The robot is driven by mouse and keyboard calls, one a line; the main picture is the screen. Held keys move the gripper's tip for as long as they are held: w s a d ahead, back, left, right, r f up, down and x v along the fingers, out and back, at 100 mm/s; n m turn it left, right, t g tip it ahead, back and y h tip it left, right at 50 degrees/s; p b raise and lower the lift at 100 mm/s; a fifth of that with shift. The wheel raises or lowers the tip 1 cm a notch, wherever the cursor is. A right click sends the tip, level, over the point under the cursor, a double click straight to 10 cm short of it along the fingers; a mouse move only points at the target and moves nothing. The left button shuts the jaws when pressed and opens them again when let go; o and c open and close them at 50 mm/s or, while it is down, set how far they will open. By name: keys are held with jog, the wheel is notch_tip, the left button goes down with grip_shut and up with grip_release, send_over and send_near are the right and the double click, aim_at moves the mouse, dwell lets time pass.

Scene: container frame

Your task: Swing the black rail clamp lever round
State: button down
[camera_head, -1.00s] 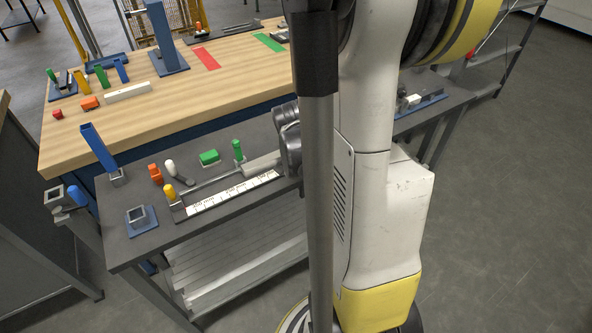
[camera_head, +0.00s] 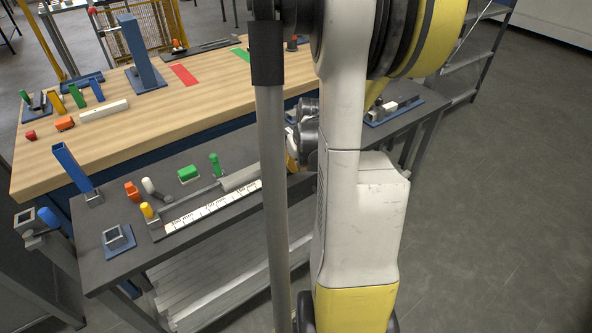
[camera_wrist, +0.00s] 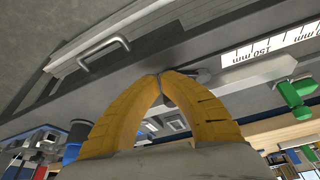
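My gripper (camera_wrist: 160,76) has its two yellow fingers drawn together, the tips meeting with no clear gap and nothing plainly held. In the head view only a bit of yellow finger (camera_head: 291,148) shows beside my arm, at the right end of the ruler rail. A small dark part (camera_wrist: 203,75) lies just right of the fingertips in the wrist view, at the end of a grey bar (camera_wrist: 245,76); it may be the black clamp lever, but its shape is unclear. The ruled rail (camera_head: 210,207) lies on the dark bench; its right end is hidden behind my arm.
A green upright handle (camera_wrist: 292,92) stands near the grey bar. A yellow knob (camera_head: 147,210), an orange piece (camera_head: 132,192) and a green block (camera_head: 188,174) are on the bench. A blue-based fixture (camera_head: 395,110) sits right of my arm. A wooden table (camera_head: 150,115) is behind.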

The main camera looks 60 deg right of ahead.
jog(key=shift+w+d, duration=0.35)
jog(key=shift+d, duration=0.35)
dwell(0.4)
